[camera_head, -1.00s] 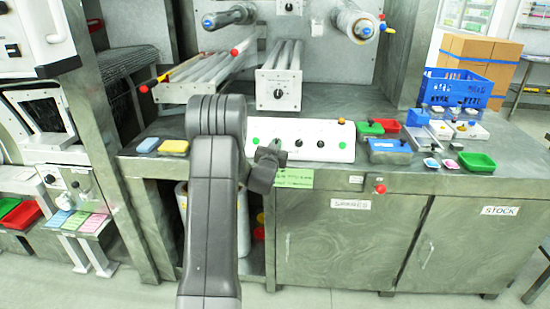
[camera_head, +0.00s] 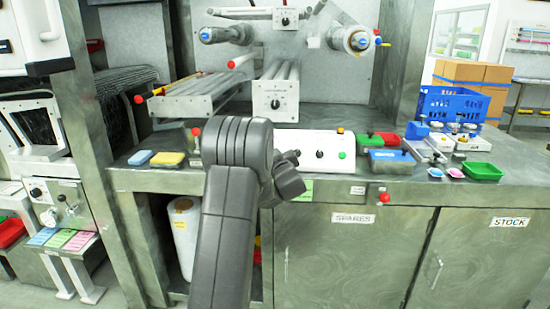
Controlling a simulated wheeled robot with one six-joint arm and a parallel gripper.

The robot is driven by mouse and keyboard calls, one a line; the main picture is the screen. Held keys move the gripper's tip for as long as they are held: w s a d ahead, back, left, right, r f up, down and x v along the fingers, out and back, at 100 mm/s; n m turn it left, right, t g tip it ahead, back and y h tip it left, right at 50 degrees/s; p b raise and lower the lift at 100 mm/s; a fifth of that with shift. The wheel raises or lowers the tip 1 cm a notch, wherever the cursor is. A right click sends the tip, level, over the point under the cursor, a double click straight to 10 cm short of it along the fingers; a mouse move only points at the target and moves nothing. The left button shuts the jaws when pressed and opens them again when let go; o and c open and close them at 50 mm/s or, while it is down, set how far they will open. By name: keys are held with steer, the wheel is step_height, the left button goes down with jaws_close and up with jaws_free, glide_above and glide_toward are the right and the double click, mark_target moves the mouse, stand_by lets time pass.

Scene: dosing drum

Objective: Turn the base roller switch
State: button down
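A white control panel (camera_head: 338,137) stands on the bench, with a black knob (camera_head: 320,154) and a green button (camera_head: 342,155) showing. My arm covers its left part. Behind it, a pale end plate (camera_head: 276,92) of a roller unit carries another black knob (camera_head: 275,104). A third black knob (camera_head: 285,21) sits on a plate at the top. I cannot read which is the base roller switch. My gripper (camera_head: 292,172) is low in front of the panel's left part, seen from behind. Its fingers are too small and dark to tell open or shut, and touching cannot be judged.
A blue sponge (camera_head: 140,157) and a yellow sponge (camera_head: 168,159) lie left on the bench. Red and green bins, a blue-topped box (camera_head: 392,155) and a blue crate (camera_head: 452,104) crowd the right. A red knob (camera_head: 384,198) juts from the bench front.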

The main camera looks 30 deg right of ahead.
steer(key=shift+n, duration=0.3)
steer(key=c, duration=1.5)
jaws_free()
steer(key=v, duration=1.3)
steer(key=shift+s, duration=0.45)
steer(key=shift+d, duration=0.15)
steer(key=x, duration=1.4)
steer(key=shift+a, duration=0.2)
steer(key=shift+s, duration=0.1)
